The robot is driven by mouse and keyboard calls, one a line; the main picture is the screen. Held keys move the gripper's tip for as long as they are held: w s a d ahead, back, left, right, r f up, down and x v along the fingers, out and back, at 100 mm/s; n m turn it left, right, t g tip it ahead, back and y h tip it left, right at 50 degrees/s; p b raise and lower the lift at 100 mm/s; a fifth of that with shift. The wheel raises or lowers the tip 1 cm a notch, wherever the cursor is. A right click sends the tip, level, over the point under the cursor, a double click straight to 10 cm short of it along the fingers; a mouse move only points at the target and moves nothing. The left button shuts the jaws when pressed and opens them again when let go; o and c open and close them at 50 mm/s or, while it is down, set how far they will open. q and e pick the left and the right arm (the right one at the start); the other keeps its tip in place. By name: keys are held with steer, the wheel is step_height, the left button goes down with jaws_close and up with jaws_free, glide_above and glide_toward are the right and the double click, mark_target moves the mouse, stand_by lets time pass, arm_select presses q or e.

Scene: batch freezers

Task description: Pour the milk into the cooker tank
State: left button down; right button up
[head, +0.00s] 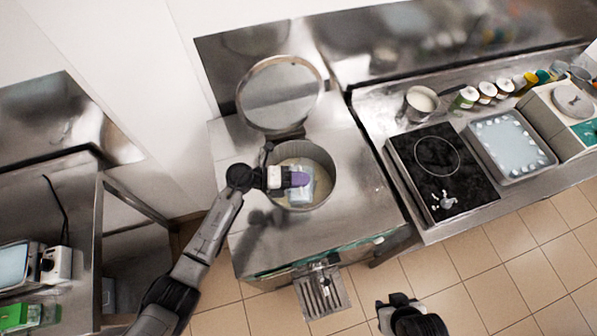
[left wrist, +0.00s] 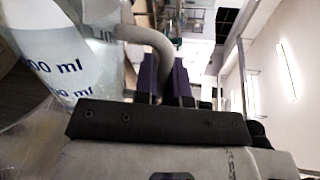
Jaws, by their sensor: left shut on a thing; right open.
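The cooker tank (head: 327,160) is a round steel well in the steel counter, with pale cream-coloured content. Its round lid (head: 280,95) stands open behind it. My left gripper (head: 300,179), with purple fingertips, is over the tank and shut on the handle of a clear measuring jug (head: 297,194). In the left wrist view the jug (left wrist: 60,60) shows blue "ml" markings, and the gripper (left wrist: 166,80) closes around its handle. The jug looks strongly tipped over the tank. How much milk is in it is unclear. My right gripper (head: 396,302) is open and empty over the floor.
Right of the tank are a steel pot (head: 421,103), a black hob (head: 442,168), a tray of pale liquid (head: 510,145) and several jars (head: 487,92). A steel table (head: 70,200) stands at the left. The counter front has a drip grate (head: 322,292).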

arm_select(q)
steer(key=shift+w+a+f+n+g+b, duration=0.15)
steer(key=shift+w+n+g+b, duration=0.1)
steer(key=shift+w+n, duration=0.3)
steer(key=shift+w+a+f+n+g+b, duration=0.15)
steer(key=shift+w+n+g, duration=0.1)
steer(key=shift+w+n, duration=0.3)
stand_by(0.7)
